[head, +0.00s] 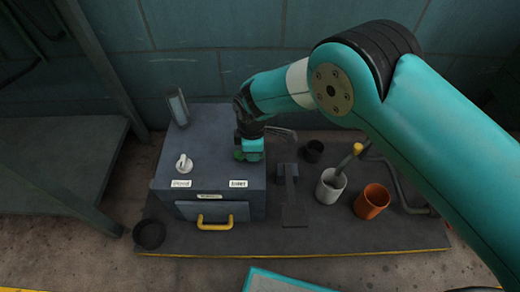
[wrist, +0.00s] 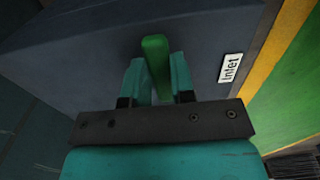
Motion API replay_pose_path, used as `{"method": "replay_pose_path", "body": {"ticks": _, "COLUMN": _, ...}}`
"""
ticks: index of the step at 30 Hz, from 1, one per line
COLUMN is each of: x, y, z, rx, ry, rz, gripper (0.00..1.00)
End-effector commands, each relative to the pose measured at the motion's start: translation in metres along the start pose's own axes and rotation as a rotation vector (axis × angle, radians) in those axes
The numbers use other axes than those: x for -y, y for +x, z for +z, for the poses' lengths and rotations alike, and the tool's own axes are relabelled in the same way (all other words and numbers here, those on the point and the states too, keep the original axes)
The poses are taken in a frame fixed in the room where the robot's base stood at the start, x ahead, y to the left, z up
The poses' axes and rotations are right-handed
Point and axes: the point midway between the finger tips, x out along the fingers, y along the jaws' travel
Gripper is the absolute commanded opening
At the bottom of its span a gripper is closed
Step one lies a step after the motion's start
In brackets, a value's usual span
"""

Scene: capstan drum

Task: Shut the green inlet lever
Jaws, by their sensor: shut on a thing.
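The green inlet lever (wrist: 155,58) stands out from the top of the grey-blue box (wrist: 75,50) in the wrist view. My gripper (wrist: 158,75) has its two teal fingers on either side of the lever, shut on it. The lever's far end shows past the fingertips. The white "Inlet" label (wrist: 230,68) is to the right of the lever. The lever's base is partly hidden there.
The box top also has a white knob (head: 183,163) at left and a small upright panel (head: 178,108) behind it. A yellow handle (head: 214,221) juts from the front. To the right stand a pale cup (head: 331,188), an orange cup (head: 372,202) and a black cup (head: 313,151).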

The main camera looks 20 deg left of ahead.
Motion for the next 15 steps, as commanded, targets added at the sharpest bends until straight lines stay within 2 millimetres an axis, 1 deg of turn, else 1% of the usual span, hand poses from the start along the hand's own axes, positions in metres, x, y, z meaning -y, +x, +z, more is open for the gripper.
{"method": "replay_pose_path", "body": {"ticks": 8, "x": 0.0009, "y": 0.0008, "z": 0.0005, "rx": 0.001, "ry": -0.008, "rz": -0.003, "gripper": 0.00}}
{"method": "replay_pose_path", "body": {"ticks": 9, "x": 0.0008, "y": 0.0008, "z": 0.0005, "rx": 0.000, "ry": -0.008, "rz": -0.003, "gripper": 0.30}}
{"method": "replay_pose_path", "body": {"ticks": 11, "x": 0.0007, "y": 0.0007, "z": 0.0005, "rx": 0.000, "ry": -0.007, "rz": -0.002, "gripper": 0.44}}
{"method": "replay_pose_path", "body": {"ticks": 12, "x": 0.0005, "y": 0.0007, "z": 0.0012, "rx": 0.000, "ry": -0.006, "rz": -0.002, "gripper": 0.49}}
{"method": "replay_pose_path", "body": {"ticks": 15, "x": 0.0002, "y": 0.0005, "z": 0.0016, "rx": -0.001, "ry": -0.004, "rz": -0.001, "gripper": 0.49}}
